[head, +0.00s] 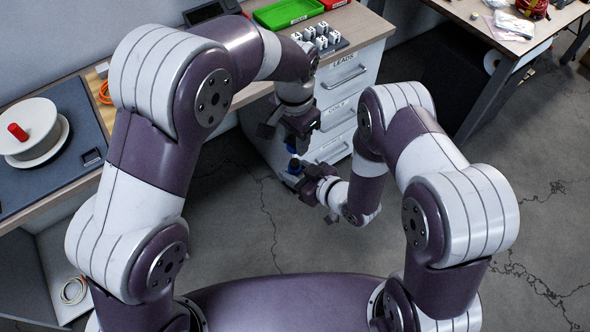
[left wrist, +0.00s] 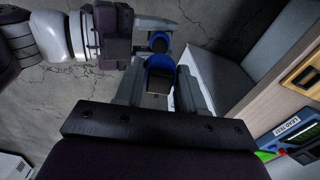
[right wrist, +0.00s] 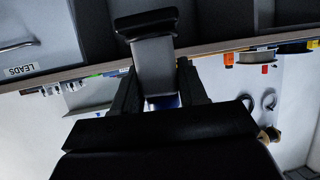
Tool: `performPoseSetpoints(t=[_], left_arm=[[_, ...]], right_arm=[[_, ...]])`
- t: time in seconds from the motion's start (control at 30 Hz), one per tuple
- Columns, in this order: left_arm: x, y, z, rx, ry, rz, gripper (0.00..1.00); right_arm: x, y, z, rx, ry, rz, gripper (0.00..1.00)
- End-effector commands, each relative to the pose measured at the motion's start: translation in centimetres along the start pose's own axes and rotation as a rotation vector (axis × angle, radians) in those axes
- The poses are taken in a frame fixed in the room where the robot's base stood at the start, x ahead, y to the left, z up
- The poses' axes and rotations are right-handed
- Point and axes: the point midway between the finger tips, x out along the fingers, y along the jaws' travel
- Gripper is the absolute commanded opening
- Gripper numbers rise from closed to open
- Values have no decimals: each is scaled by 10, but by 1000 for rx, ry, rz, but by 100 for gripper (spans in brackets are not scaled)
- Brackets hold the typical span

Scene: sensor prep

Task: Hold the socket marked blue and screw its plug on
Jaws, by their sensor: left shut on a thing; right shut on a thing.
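My left gripper (head: 291,139) is in front of the drawer unit, shut on a black part with a blue band (left wrist: 158,70). My right gripper (head: 297,169) is just below it, shut on a second dark, round part with a blue ring (head: 294,163). That second part also shows in the left wrist view (left wrist: 160,43), facing the first with a seemingly small gap. The two parts look roughly lined up. I cannot tell which is the socket and which the plug. In the right wrist view only a bit of blue (right wrist: 166,101) shows between my right fingers.
A rack of several white-topped blocks (head: 322,40) stands on the bench beside a green tray (head: 284,12) and a red tray (head: 333,3). Drawers (head: 345,75) are close behind my grippers.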

Motion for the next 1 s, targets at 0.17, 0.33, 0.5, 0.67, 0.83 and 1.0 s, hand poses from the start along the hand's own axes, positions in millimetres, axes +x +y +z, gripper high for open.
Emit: performPoseSetpoints(t=[0.17, 0.33, 0.5, 0.67, 0.83, 1.0], left_arm=[[16, 0, 0, -1, -2, 1, 11], [32, 0, 0, -1, -2, 1, 11], [39, 0, 0, -2, -1, 0, 11], [39, 0, 0, -2, -1, 0, 11], [38, 0, 2, -2, 0, -2, 11], [38, 0, 1, -2, -1, -2, 11]], right_arm=[[0, 0, 0, 0, 1, 0, 0], [0, 0, 0, 0, 1, 0, 0], [0, 0, 0, 0, 1, 0, 0], [0, 0, 0, 0, 1, 0, 0], [0, 0, 0, 0, 1, 0, 0], [0, 0, 0, 0, 1, 0, 0]])
